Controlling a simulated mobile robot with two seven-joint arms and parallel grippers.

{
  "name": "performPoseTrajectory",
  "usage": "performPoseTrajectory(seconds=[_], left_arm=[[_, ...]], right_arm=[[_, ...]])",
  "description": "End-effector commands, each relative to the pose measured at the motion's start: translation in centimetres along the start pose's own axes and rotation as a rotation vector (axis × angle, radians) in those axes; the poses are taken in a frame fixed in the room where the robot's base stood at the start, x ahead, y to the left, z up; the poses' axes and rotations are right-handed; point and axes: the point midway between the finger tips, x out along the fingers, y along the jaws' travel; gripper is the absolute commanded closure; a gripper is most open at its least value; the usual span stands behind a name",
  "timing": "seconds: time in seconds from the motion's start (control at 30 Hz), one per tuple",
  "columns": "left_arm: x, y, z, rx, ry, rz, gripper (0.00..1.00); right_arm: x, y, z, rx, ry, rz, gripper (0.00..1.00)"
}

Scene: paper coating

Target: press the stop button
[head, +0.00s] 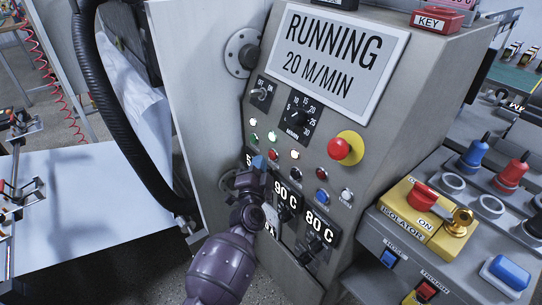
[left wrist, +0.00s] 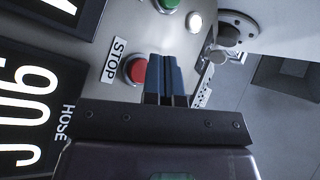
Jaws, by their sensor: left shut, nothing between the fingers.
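The stop button is a red round button (left wrist: 136,69) beside a label reading STOP in the left wrist view. In the head view a small red button (head: 272,155) shows in the lower button row of the grey machine panel, close to my fingertips. My left gripper (head: 258,163) is shut and empty, its blue fingertips at the panel. In the left wrist view the shut fingers (left wrist: 166,76) lie just right of the red button and overlap its edge. Whether they touch it, I cannot tell. The display (head: 333,52) reads RUNNING, 20 M/MIN. My right gripper is not in view.
A red mushroom button (head: 340,149) on a yellow disc sits further right on the panel. A green button (left wrist: 168,4) and lit lamp (left wrist: 195,22) are near the stop button. Temperature displays (head: 286,194) are below. A yellow isolator box (head: 426,222) stands at right.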

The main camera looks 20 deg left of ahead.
Motion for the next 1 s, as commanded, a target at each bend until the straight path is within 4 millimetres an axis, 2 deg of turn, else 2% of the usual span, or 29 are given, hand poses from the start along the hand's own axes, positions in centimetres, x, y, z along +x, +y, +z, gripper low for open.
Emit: performPoseTrajectory(seconds=[1.0], left_arm=[[0.64, 0.38, -0.46, -0.001, 0.0, -0.001, 1.0]], right_arm=[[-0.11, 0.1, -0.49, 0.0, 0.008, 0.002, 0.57]])
